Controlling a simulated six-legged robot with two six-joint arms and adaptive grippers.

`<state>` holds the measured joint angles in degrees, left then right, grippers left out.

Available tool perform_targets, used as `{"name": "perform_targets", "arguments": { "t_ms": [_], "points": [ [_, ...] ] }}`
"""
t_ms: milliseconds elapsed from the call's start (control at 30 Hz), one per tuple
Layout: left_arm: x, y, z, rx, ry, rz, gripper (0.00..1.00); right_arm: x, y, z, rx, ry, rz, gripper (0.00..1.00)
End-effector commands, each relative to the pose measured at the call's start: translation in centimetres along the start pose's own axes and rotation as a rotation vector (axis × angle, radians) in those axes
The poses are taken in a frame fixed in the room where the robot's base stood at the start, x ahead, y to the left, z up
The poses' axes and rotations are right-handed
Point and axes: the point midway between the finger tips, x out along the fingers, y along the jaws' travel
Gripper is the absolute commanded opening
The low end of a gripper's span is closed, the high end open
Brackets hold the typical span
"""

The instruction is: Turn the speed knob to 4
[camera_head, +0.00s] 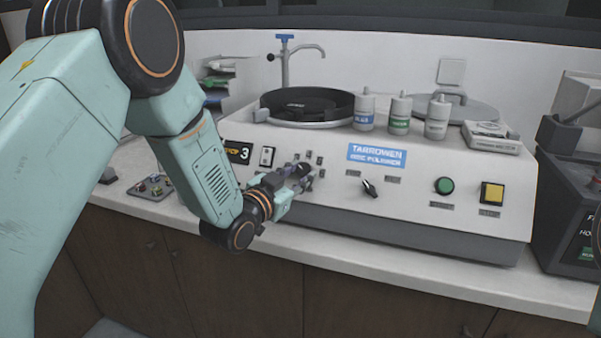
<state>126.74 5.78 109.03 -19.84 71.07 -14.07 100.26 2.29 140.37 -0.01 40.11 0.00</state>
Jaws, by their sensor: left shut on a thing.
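The white polisher (450,204) stands on the counter with its sloped front panel facing me. My left gripper (306,175) is at the panel's left part, its fingers shut around a small dark knob (303,169). Small dark labels surround this knob, too small to read. The fingers hide much of the knob, so I cannot tell where it points. A black display (238,152) to its left shows a yellow mark and a 3. Another black knob (369,188) with a pointer sits below the blue sign. My right gripper is not in view.
The panel also has a rocker switch (267,156), a green button (444,185) and a yellow square button (492,193). Several bottles (400,114) and a box (491,137) stand on top. A dark machine (570,200) is at the right. The counter's front strip (420,259) is clear.

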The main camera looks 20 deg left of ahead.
Motion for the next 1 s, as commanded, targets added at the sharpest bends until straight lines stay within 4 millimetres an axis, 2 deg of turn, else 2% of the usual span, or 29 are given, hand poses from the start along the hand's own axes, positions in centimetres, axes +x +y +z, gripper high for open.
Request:
{"name": "perform_targets", "arguments": {
  "t_ms": [600,1000],
  "points": [
    [0.2,-1.1,-0.7,0.47,0.001,0.348,0.0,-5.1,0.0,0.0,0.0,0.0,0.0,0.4],
    [0.4,-1.2,-0.8,0.708,0.002,0.526,0.0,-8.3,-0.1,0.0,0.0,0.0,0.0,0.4]
  ]
}}
